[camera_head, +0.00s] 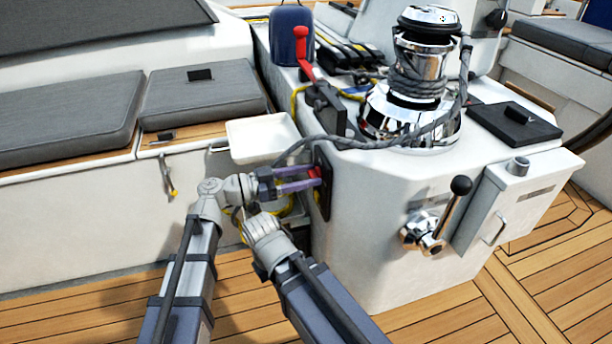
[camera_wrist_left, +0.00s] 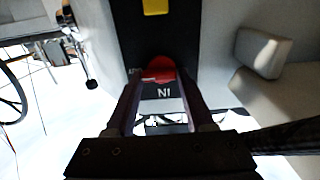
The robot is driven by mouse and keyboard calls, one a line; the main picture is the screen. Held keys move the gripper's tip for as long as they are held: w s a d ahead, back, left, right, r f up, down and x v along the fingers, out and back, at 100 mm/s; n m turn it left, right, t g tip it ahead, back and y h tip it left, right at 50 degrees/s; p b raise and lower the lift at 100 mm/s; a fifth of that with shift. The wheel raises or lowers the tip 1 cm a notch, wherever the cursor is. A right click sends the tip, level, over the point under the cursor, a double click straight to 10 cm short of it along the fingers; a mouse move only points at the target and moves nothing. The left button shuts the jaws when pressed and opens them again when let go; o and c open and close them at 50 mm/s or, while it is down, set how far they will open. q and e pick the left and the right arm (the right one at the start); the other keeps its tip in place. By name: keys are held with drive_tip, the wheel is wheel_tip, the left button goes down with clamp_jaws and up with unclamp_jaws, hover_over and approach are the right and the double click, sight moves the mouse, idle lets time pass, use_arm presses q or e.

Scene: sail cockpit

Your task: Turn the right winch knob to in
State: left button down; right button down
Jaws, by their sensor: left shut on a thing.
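The red winch knob (camera_head: 315,173) sits on a narrow black panel (camera_head: 325,198) on the left side face of the white cockpit pedestal. My left gripper (camera_head: 313,178) reaches it from the left, with its purple fingers closed on the knob. In the left wrist view the red knob (camera_wrist_left: 160,69) lies between the fingertips, and its lower part is partly covered. A pale label reading IN, turned upside down, shows just below the knob. A yellow part (camera_wrist_left: 155,6) is on the same panel at the top edge. I cannot tell the knob's exact angle. My right gripper does not show.
A chrome winch (camera_head: 415,85) wrapped with grey rope tops the pedestal. A red lever (camera_head: 303,52) stands behind the panel. A white tray (camera_head: 262,138) is close above my left wrist. A black-knobbed lever (camera_head: 452,212) sticks out at the right. The wooden deck is clear.

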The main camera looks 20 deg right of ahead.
use_arm(q)
drive_tip(key=shift+n, duration=0.3)
drive_tip(key=n, duration=0.3)
drive_tip(key=shift+n, duration=0.4)
drive_tip(key=n, duration=0.4)
drive_tip(key=shift+w+n, duration=0.15)
drive_tip(key=shift+n, duration=0.15)
drive_tip(key=n, duration=0.4)
drive_tip(key=shift+w, duration=0.1)
drive_tip(key=shift+w+n, duration=0.1)
drive_tip(key=shift+n, duration=2.3)
drive_tip(key=shift+c, duration=1.4)
unclamp_jaws()
